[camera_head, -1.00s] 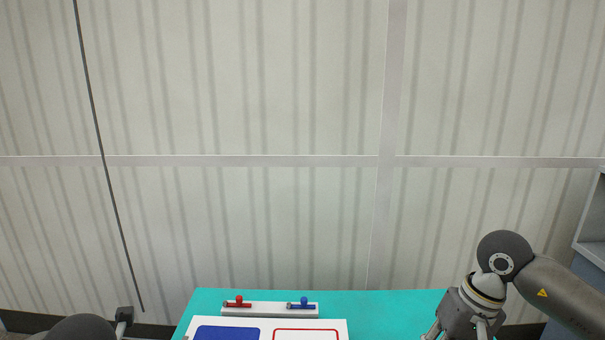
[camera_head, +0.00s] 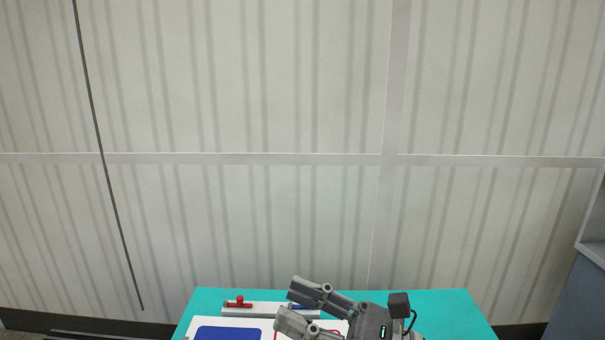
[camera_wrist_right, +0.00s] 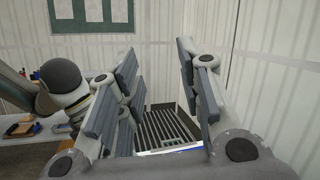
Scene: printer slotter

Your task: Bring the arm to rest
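My right gripper (camera_head: 287,304) is low in the middle of the head view, its fingers pointing left over the teal table. It is open, with a clear gap between the fingers. In the right wrist view (camera_wrist_right: 158,75) its finger pads stand apart with nothing between them. My left gripper does not show in the head view. In the right wrist view an arm with a dark round joint stands at the left, its end hidden behind my right fingers.
The teal table (camera_head: 440,308) has bare room at its right. A white board with a blue panel (camera_head: 228,333) lies at the front. A white holder (camera_head: 266,309) with a red-knobbed part (camera_head: 239,302) is behind it, partly covered by my right gripper. A grey cabinet (camera_head: 585,280) stands at the right.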

